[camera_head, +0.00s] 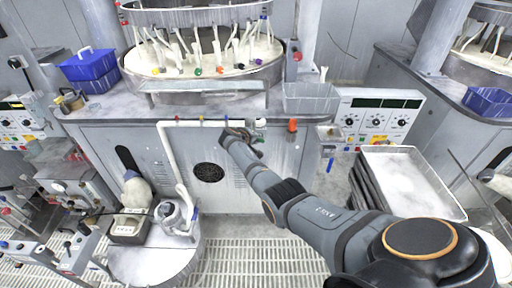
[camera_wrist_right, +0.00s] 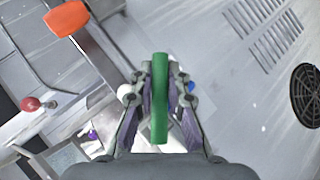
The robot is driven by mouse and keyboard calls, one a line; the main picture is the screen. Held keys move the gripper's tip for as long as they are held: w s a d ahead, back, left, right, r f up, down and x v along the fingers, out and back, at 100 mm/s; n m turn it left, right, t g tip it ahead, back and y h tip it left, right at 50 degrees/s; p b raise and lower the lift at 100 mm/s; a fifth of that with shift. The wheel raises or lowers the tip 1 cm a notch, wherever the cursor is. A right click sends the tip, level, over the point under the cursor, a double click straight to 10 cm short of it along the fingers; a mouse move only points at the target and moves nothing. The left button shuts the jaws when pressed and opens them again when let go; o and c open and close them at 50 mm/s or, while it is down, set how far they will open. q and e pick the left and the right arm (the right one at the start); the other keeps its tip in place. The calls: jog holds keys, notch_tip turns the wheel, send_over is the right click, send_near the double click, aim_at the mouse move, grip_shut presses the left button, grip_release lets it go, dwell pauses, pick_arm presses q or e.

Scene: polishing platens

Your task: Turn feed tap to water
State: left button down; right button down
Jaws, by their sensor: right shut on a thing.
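A green tap handle (camera_wrist_right: 160,98) stands upright in the middle of the right wrist view, between my right gripper's fingers (camera_wrist_right: 161,85), which are shut on it. In the head view my right gripper (camera_head: 243,133) is at the front of the bench, by the right end of the white feed pipe (camera_head: 188,123). My left gripper is not in view.
An orange knob (camera_head: 292,125) sits right of the gripper and also shows in the wrist view (camera_wrist_right: 67,18). A round black vent (camera_head: 208,172) is below. A grey tray (camera_head: 410,180) stands at the right. The polishing platen (camera_head: 205,85) is above on the bench.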

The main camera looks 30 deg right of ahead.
jog(key=n+h+b, duration=0.1)
jog(key=b, duration=0.1)
jog(key=r+n+h+b, duration=0.1)
jog(key=b, duration=0.2)
jog(key=g+h+b, duration=0.1)
jog(key=h+b, duration=0.1)
jog(key=b, duration=0.1)
jog(key=shift+s+d+r+n, duration=0.2)
jog(key=shift+s+d+n, duration=0.1)
jog(key=shift+d+n, duration=0.1)
jog(key=shift+r+n+g+h+b, duration=0.3)
jog(key=shift+r+n+h+b, duration=0.5)
jog(key=shift+b, duration=0.45)
jog(key=c, duration=1.3)
grip_release()
jog(key=shift+d, duration=0.1)
jog(key=v, duration=1.2)
jog(key=shift+s+f, duration=0.1)
jog(key=shift+f, duration=0.05)
